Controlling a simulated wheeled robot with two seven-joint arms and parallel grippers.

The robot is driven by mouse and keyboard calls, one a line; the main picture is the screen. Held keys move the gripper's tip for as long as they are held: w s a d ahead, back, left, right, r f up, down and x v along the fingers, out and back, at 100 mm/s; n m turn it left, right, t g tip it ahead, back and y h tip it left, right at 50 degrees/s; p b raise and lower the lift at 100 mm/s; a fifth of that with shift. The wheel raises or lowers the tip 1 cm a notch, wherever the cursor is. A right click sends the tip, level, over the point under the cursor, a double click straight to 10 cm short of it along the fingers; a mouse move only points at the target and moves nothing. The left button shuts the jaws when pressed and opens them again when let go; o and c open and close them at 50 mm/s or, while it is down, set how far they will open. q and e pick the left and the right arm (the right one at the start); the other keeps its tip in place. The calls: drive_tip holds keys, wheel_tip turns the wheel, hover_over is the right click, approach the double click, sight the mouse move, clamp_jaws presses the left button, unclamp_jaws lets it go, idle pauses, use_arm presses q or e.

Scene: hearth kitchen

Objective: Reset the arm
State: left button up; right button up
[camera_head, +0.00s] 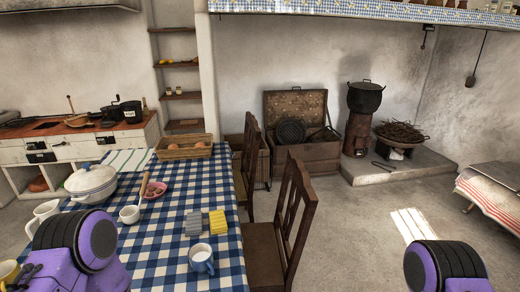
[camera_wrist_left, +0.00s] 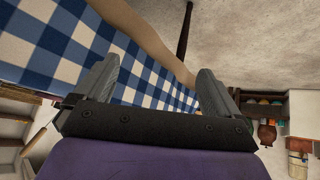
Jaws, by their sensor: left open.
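My left gripper shows in the left wrist view (camera_wrist_left: 158,85), its two grey fingers spread apart with nothing between them. Behind the fingers is the blue-and-white checked tablecloth (camera_wrist_left: 60,45). In the head view my left arm shows as a purple and black link at the lower left, and its gripper is out of that picture. My right arm shows only as a purple and black link at the lower right; its gripper is not visible.
The floor further right (camera_head: 370,225) is clear.

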use_arm(q)
drive_tip(key=s+d+f+m+g+h, duration=0.1)
drive_tip(key=s+d+f+m+h, duration=0.1)
drive_tip(key=s+m, duration=0.5)
drive_tip(key=s+f+n+b, duration=0.1)
drive_tip(key=s+f+b, duration=0.2)
drive_tip(key=f+b, duration=0.7)
drive_tip(key=shift+d+f+h, duration=0.25)
drive_tip(key=shift+f+h, duration=0.1)
drive_tip(key=shift+h, duration=0.05)
drive_tip(key=shift+s, duration=0.1)
